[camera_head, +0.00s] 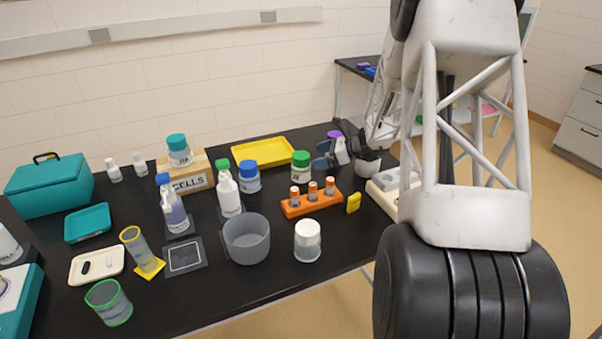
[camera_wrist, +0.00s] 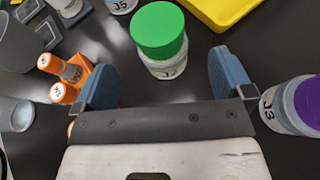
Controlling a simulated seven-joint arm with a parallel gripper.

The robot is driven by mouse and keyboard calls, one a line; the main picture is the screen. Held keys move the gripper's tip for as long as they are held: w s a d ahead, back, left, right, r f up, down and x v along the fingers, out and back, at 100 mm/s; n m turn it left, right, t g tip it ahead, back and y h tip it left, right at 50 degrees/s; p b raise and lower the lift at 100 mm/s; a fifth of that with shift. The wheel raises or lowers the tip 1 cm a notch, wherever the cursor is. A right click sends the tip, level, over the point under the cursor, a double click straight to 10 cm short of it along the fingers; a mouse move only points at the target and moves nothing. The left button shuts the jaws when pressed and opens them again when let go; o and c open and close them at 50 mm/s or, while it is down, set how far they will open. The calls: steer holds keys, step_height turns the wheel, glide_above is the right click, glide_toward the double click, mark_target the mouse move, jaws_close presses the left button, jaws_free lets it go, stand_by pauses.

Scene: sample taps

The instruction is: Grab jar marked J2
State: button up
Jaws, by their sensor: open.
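The jar with a green lid (camera_head: 301,167) stands upright on the black table behind the orange rack. In the wrist view the same jar (camera_wrist: 159,40) sits just ahead of my fingertips, roughly centred between them. Its label is partly cut off from sight and looks like J2. My gripper (camera_wrist: 165,78) is open and empty, with its two blue fingers spread wide. In the head view my gripper (camera_head: 325,154) is to the right of the green-lidded jar, partly hidden among dark parts. I see no contact with the jar.
A purple-lidded jar marked J3 (camera_wrist: 292,106) stands close outside my right finger. The orange rack with orange-capped vials (camera_head: 311,204) is near my left finger. A jar marked J5 (camera_wrist: 122,4) and a yellow tray (camera_wrist: 222,12) lie beyond.

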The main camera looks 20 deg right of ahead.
mark_target(301, 161)
steer(key=shift+x, duration=1.15)
steer(key=shift+x, duration=2.65)
steer(key=shift+f, duration=0.1)
steer(key=c, duration=1.1)
